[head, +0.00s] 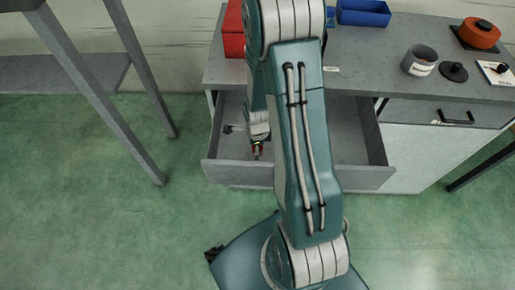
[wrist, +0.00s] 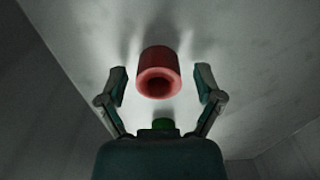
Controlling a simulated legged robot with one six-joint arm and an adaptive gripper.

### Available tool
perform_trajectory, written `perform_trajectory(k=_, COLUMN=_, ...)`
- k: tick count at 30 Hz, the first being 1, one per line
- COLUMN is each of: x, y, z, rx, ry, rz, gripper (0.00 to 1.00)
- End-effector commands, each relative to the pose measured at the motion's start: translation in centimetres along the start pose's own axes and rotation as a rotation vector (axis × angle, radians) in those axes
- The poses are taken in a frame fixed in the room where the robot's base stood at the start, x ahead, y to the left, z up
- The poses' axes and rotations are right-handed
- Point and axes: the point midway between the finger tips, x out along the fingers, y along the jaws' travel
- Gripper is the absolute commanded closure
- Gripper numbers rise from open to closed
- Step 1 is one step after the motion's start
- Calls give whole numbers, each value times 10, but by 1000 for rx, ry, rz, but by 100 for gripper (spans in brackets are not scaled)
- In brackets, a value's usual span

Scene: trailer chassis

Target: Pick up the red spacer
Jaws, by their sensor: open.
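The red spacer (wrist: 158,73) is a short hollow cylinder on the grey drawer floor in the wrist view, its open end facing the camera. My gripper (wrist: 161,84) is open, with one finger to the left of the spacer and one to the right. A gap shows on both sides, and neither finger touches it. In the head view my gripper (head: 257,150) is down inside the left part of the open drawer (head: 225,172). A small red patch shows at its end there, too small to tell apart. My arm hides part of the drawer.
The drawer's walls surround my gripper. On the grey worktop (head: 385,50) are a red box (head: 233,35), a blue bin (head: 363,13), a grey cup (head: 420,61), a black lid (head: 454,72) and an orange pot (head: 480,34). A metal-legged table (head: 85,70) stands left.

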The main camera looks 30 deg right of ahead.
Motion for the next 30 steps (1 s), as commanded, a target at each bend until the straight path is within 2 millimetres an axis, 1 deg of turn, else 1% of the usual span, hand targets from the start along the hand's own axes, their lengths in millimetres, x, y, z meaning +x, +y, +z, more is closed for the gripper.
perform_trajectory(k=3, x=0, y=0, z=0, rx=0, ry=0, rz=0, gripper=15)
perform_trajectory(k=5, x=0, y=0, z=0, rx=0, ry=0, rz=0, gripper=42)
perform_trajectory(k=6, x=0, y=0, z=0, rx=0, ry=0, rz=0, gripper=60)
perform_trajectory(k=9, x=0, y=0, z=0, rx=0, ry=0, rz=0, gripper=100)
perform_trajectory(k=22, x=-3, y=0, z=0, rx=0, ry=0, rz=0, gripper=100)
perform_trajectory(k=26, x=-12, y=-1, z=0, rx=0, ry=-1, rz=-2, gripper=100)
perform_trajectory(k=30, x=-31, y=0, z=0, rx=0, ry=-1, rz=-3, gripper=100)
